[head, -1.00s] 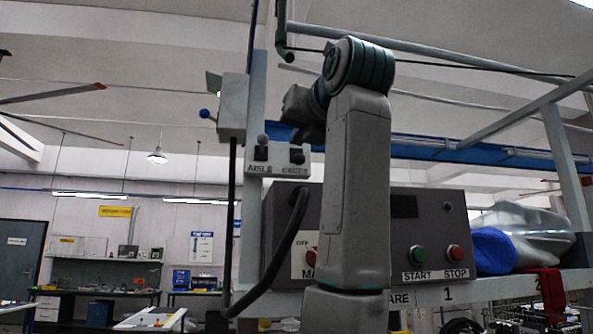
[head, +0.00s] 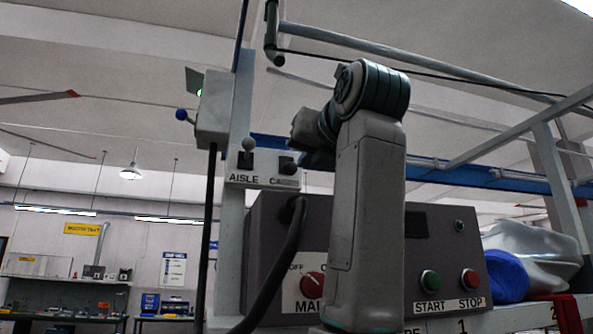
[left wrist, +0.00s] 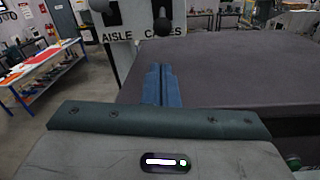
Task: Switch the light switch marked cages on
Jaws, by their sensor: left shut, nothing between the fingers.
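The pale switch plate (head: 262,181) marked AISLE and CAGES stands on a post left of centre in the head view. It also shows at the top of the left wrist view (left wrist: 133,37). The aisle switch (head: 249,144) has its round knob up. The cages switch knob (head: 291,168) sits lower, over its label in the left wrist view (left wrist: 163,27). My left gripper (head: 312,160) is just right of the plate in the head view. Its blue fingers (left wrist: 159,84) are shut and empty, pointing towards the cages side, apart from the knob. My right gripper is not in view.
A grey control box (head: 420,255) with a red knob (head: 313,285), a green START button (head: 431,281) and a red STOP button (head: 470,280) stands below the arm. A dark cable crosses its left side. A lever box (head: 213,112) is left of the post.

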